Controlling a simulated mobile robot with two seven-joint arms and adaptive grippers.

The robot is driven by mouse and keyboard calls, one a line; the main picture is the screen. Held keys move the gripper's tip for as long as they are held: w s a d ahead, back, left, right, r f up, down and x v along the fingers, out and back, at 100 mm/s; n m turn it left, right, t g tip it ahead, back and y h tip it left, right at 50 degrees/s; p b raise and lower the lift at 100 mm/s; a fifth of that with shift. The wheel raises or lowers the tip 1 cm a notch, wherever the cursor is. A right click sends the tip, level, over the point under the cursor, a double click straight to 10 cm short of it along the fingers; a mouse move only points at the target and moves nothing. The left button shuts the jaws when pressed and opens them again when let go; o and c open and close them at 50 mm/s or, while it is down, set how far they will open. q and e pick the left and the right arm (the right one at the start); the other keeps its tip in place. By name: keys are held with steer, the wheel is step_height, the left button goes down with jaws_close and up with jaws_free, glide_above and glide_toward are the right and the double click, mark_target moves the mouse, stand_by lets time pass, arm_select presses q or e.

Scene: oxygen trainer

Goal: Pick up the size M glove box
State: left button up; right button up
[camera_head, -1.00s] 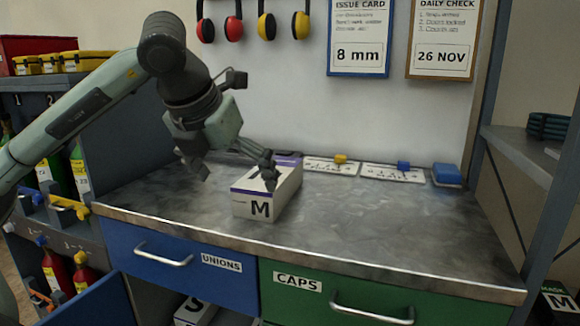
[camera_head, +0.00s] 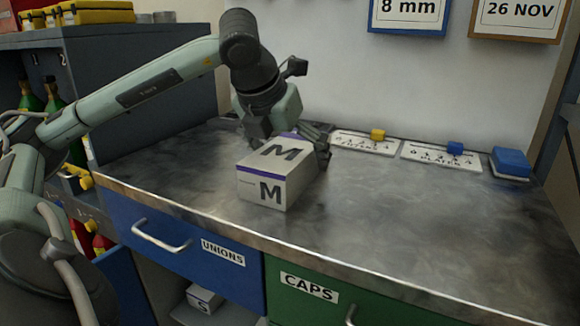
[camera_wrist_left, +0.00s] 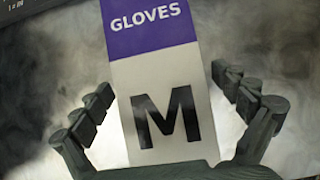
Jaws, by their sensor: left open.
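The size M glove box (camera_head: 276,172) is white with a purple band and a black M. It sits on the grey worktop near the front edge, above the drawers. It also shows in the left wrist view (camera_wrist_left: 160,80), with GLOVES on its purple part. My left gripper (camera_head: 290,140) is open at the far part of the box. In the wrist view, its fingers (camera_wrist_left: 172,105) stand on either side of the box, with gaps showing. Part of the gripper is hidden behind the box in the head view. My right gripper is not in view.
Two label cards with a yellow block (camera_head: 378,135) and a blue block (camera_head: 455,148) lie at the back. A box marked S (camera_head: 204,299) is below. The right worktop is clear.

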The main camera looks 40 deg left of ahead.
arm_select(q)
steer(key=shift+w+f, duration=0.35)
steer(key=shift+f, duration=0.15)
steer(key=shift+r, duration=0.1)
steer(key=c, duration=1.6)
